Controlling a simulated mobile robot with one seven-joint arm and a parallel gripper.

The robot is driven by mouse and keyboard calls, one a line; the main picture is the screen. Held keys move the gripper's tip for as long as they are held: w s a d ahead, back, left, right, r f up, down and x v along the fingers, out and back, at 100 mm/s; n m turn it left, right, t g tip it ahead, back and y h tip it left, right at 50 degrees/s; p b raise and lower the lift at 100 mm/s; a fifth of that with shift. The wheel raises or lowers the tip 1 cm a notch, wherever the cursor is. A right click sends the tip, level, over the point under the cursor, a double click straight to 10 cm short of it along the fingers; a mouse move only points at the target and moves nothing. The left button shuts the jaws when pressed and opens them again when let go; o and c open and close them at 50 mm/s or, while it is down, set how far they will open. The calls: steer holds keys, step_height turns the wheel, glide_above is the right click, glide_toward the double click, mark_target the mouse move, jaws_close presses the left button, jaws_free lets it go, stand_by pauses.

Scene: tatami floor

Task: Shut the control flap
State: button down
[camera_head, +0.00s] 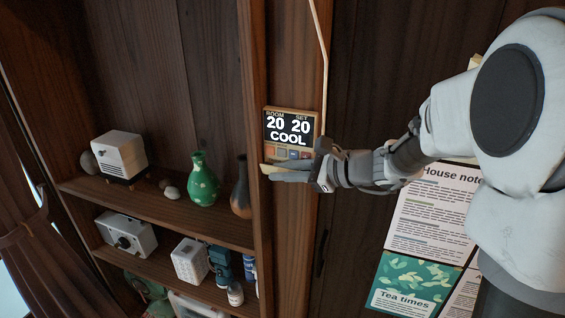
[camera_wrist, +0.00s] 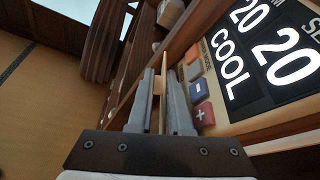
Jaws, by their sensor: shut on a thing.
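The control panel (camera_head: 291,133) is on a wooden post, with a dark display reading ROOM 20, SET 20, COOL. It shows in the wrist view (camera_wrist: 245,62) at close range, turned on its side. Its control flap (camera_head: 267,167) stands open, sticking out below the display, a thin tan plate seen nearly edge-on in the wrist view (camera_wrist: 163,62). A row of buttons (camera_wrist: 199,90), including a blue minus and a red plus, is uncovered. My gripper (camera_head: 275,172) is shut on the flap, with one finger on each side in the wrist view (camera_wrist: 160,84). The fingers partly hide the flap.
Left of the post, shelves (camera_head: 150,205) hold a green vase (camera_head: 203,180), a dark vase (camera_head: 241,190), a white box (camera_head: 120,156) and several other items. A pale cable (camera_head: 320,50) runs up from the panel. House notes (camera_head: 432,210) hang at right, below my arm.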

stand_by(0.4)
steer(key=c, duration=0.8)
jaws_free()
steer(key=shift+r, duration=0.1)
steer(key=shift+c, duration=0.2)
steer(key=shift+w, duration=0.1)
